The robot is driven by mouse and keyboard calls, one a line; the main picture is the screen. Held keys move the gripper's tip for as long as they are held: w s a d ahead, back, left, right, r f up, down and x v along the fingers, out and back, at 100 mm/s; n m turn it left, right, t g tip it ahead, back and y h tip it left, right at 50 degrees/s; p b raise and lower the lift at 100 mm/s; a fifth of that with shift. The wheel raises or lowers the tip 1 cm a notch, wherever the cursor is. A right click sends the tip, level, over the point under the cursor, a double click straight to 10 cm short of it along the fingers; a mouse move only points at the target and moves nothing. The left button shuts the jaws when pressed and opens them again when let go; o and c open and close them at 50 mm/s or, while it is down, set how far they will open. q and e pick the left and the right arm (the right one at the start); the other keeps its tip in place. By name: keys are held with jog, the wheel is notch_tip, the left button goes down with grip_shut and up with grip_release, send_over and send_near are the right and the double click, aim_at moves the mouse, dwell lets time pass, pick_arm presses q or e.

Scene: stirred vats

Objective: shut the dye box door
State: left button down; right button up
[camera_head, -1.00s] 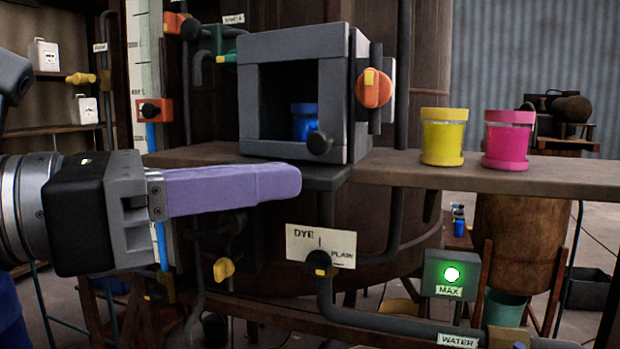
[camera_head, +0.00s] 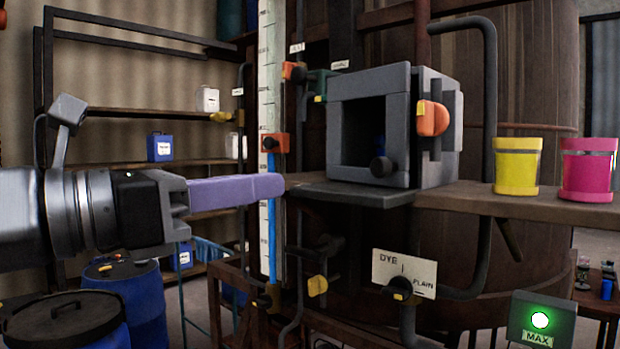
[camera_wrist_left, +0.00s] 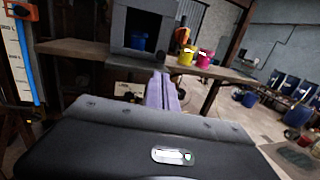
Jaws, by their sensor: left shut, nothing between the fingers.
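The grey dye box (camera_head: 436,130) stands on the shelf against the vat. Its square front is open, and a dark blue cup (camera_wrist_left: 138,41) shows inside in the left wrist view. A flat grey plate (camera_head: 345,191) juts out below the opening and looks like the lowered door. My left gripper (camera_head: 281,185), with lilac fingers, is shut and empty, pointing right. Its tips are just left of the plate; I cannot tell if they touch. It also shows in the left wrist view (camera_wrist_left: 163,92). My right gripper is not in view.
A yellow jar (camera_head: 516,167) and a pink jar (camera_head: 588,170) stand on the shelf (camera_head: 470,200) to the right. A dye/plain valve (camera_head: 401,289) is below. Blue barrels (camera_head: 140,300) stand at lower left.

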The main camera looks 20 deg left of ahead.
aim_at(375, 171)
pick_arm(q)
jog(key=p+x, duration=0.3)
jog(key=x, duration=0.9)
jog(key=shift+w+d+r, duration=0.1)
jog(key=shift+w, duration=0.15)
jog(key=shift+w+d, duration=0.3)
jog(key=shift+w, duration=0.15)
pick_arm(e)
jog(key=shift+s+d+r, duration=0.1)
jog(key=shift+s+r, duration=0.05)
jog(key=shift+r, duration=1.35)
